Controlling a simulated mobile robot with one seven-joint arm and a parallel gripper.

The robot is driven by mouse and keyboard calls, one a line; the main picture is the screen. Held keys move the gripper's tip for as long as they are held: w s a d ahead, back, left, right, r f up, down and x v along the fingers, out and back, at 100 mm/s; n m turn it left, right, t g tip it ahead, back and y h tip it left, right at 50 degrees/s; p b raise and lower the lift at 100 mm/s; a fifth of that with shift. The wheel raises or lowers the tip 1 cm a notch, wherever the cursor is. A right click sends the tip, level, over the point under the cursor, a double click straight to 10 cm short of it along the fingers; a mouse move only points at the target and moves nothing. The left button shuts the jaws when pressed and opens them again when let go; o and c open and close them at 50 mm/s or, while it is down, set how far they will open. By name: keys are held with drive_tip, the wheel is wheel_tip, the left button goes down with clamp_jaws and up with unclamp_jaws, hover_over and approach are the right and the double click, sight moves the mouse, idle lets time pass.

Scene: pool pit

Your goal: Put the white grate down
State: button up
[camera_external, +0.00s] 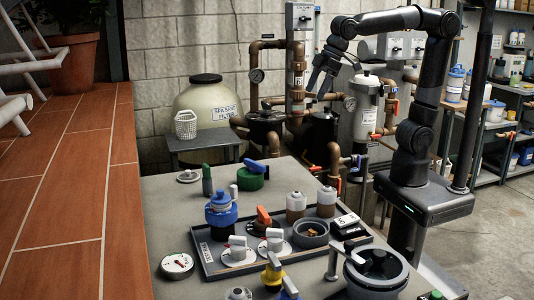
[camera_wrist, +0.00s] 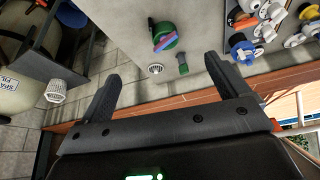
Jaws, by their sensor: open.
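The white grate (camera_external: 188,176) is a small round slotted disc. It lies flat on the far left part of the grey worktop (camera_external: 165,208). In the wrist view the grate (camera_wrist: 155,69) shows whole, beyond and between my fingertips. My gripper (camera_external: 318,88) is open and empty. It is raised in the air behind the worktop, to the right of the grate and well apart from it, in front of the pipes.
A dark tray (camera_external: 205,262) with several bottles and valve parts fills the worktop's middle. A green-and-blue part (camera_external: 251,178) and a green-topped piece (camera_external: 207,182) stand near the grate. A white basket (camera_external: 185,124) sits on a side table. The worktop's left part is mostly clear.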

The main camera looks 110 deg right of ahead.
drive_tip(key=s+a+f+n, duration=0.1)
drive_tip(key=s+f, duration=0.3)
drive_tip(key=s, duration=0.5)
drive_tip(key=s+a+f, duration=0.1)
drive_tip(key=s+f, duration=0.3)
drive_tip(key=s, duration=0.4)
drive_tip(key=shift+s+a+f+n+t+y, duration=0.2)
drive_tip(key=shift+s+f+n+t+y, duration=0.05)
drive_tip(key=shift+s+n+t+y, duration=0.15)
